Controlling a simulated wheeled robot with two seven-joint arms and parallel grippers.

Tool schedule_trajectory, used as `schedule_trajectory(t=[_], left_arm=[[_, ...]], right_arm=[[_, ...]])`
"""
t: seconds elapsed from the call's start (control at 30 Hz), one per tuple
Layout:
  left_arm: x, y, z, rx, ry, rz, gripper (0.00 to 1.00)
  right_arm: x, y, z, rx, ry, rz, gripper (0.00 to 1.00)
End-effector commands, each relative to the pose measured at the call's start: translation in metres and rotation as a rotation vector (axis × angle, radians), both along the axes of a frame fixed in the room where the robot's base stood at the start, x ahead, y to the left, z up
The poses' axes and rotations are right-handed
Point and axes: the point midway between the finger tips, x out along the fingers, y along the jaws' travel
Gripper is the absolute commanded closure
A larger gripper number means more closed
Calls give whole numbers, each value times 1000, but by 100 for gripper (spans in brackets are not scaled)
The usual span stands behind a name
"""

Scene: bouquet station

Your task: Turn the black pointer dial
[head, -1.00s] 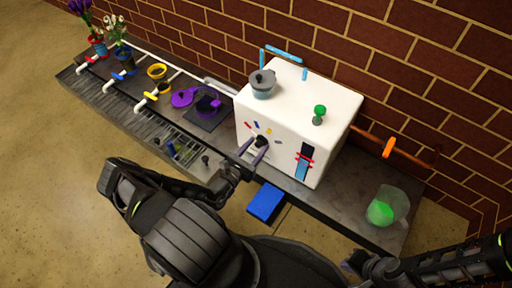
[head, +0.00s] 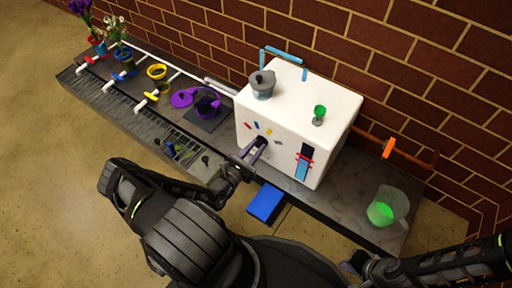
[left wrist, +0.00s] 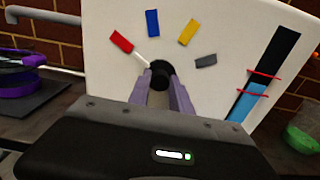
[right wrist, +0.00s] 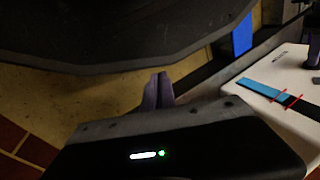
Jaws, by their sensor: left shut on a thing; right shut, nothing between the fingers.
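The black pointer dial (head: 262,141) is on the front face of the white box (head: 285,110). In the left wrist view the dial (left wrist: 160,68) has a white pointer line running up-left toward the red mark (left wrist: 121,41). Blue (left wrist: 152,23), yellow (left wrist: 188,32) and grey (left wrist: 206,61) marks follow in an arc to the right. My left gripper (head: 258,149) is shut on the dial, its fingers on either side and partly hiding it. My right gripper (right wrist: 158,90) is shut and empty, away from the dial.
A blue-filled gauge with red lines (head: 304,161) is right of the dial. A blue pad (head: 265,203) sits below the box. A grey pot (head: 262,85) and green-topped funnel (head: 319,114) stand on top. A jug (head: 388,208) with green contents stands at right.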

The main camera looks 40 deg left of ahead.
Motion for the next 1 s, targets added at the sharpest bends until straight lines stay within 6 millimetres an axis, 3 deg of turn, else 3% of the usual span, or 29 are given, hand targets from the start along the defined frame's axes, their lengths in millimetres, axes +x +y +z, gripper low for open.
schedule_trajectory(t=[0.37, 1.0], left_arm=[[0, 0, 4, 155, 4, -1, 100], [0, -1, 3, 732, 17, -1, 100]], right_arm=[[-3, 0, 23, 2, 9, 4, 100], [-17, 12, 74, 21, 32, 36, 100]])
